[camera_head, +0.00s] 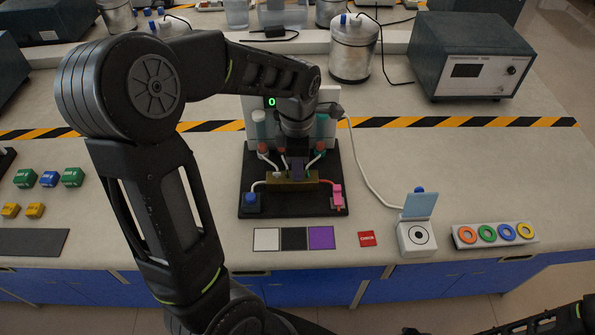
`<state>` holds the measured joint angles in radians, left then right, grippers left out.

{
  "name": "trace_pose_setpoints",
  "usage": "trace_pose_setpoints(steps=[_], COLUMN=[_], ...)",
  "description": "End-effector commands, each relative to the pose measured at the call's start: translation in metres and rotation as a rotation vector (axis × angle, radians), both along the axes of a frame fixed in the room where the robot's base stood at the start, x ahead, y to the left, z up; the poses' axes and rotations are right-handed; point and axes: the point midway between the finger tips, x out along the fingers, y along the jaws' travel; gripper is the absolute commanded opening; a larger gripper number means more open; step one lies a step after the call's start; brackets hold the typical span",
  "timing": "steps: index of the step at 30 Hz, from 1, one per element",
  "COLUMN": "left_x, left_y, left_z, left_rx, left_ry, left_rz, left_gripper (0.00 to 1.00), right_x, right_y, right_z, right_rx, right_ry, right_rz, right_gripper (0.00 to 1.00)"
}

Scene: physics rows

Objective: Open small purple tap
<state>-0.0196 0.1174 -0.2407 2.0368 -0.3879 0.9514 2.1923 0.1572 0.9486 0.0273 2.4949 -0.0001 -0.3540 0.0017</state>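A black board (262,208) on the bench carries an apparatus with tubes, red-capped fittings, a brass-coloured block (278,181), a blue-topped piece (252,197) at left and a pink piece (337,195) at right. A small dark purple part (297,167) shows just above the block's middle; it looks like the purple tap, but its handle position cannot be made out. My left gripper (297,150) points down right over it, and my wrist hides much of the apparatus behind. Its fingers are too small and dark to judge. Only dark parts of my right arm show at the bottom right.
A metal canister (352,52) and grey instrument (470,57) stand behind.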

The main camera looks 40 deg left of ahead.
Motion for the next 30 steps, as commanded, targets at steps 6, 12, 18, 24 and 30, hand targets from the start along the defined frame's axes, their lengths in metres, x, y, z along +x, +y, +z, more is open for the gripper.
trace_pose_setpoints(steps=[6, 12, 18, 24, 30], left_x=[0.0, 0.001, 0.001, 0.001, 0.001], left_y=[0.0, 0.0, 0.0, 0.0, 0.0], left_z=[0.0, 0.01, 0.028, 0.046, 0.063], left_rx=[0.001, 0.0, 0.001, 0.001, 0.0], left_ry=[-0.001, -0.002, -0.003, -0.003, -0.002], left_rz=[-0.002, -0.003, -0.003, -0.003, -0.004], left_gripper=[0.12, 0.12, 0.12, 0.12, 0.12], right_x=[0.0, 0.0, 0.0, 0.0, 0.0], right_y=[0.0, 0.0, 0.0, 0.0, 0.0], right_z=[0.0, 0.008, 0.023, 0.037, 0.05], right_rx=[0.0, 0.0, 0.0, 0.0, 0.0], right_ry=[0.0, 0.0, 0.0, 0.0, 0.0], right_rz=[0.0, 0.0, 0.0, 0.0, 0.0], right_gripper=[0.36, 0.36, 0.36, 0.36, 0.36])
